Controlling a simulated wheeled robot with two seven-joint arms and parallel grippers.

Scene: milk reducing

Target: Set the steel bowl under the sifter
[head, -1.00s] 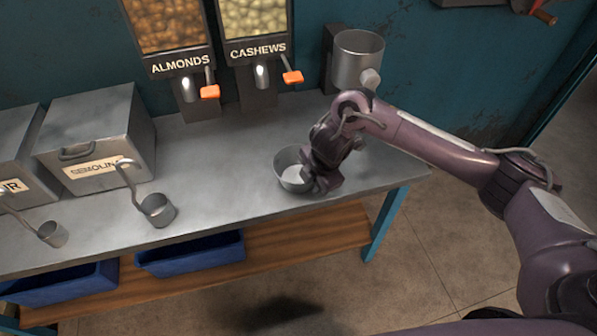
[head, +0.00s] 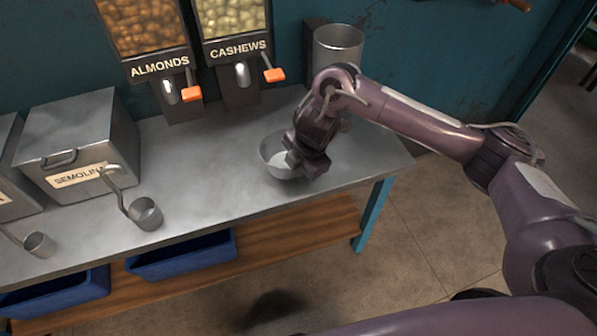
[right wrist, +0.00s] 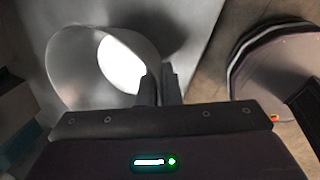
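The steel bowl (head: 274,163) is at the right part of the metal counter, near its front edge. My right gripper (head: 292,160) is at the bowl's right rim and covers part of it. In the right wrist view the bowl (right wrist: 75,75) lies to the left, and my right gripper's fingers (right wrist: 160,88) are close together with its rim wall between them. Whether the bowl's base touches the counter is hard to tell. The sifter (head: 338,48), a steel cylinder, is mounted at the back wall, behind my right wrist; its lower part is hidden. My left gripper is not in view.
The almond (head: 160,68) and cashew (head: 238,50) dispensers stand at the back, left of the sifter. A semolina bin (head: 80,145) and two scoops, one a steel cup (head: 146,213), are at left. The counter (head: 205,170) between is clear. Blue trays (head: 182,256) sit below.

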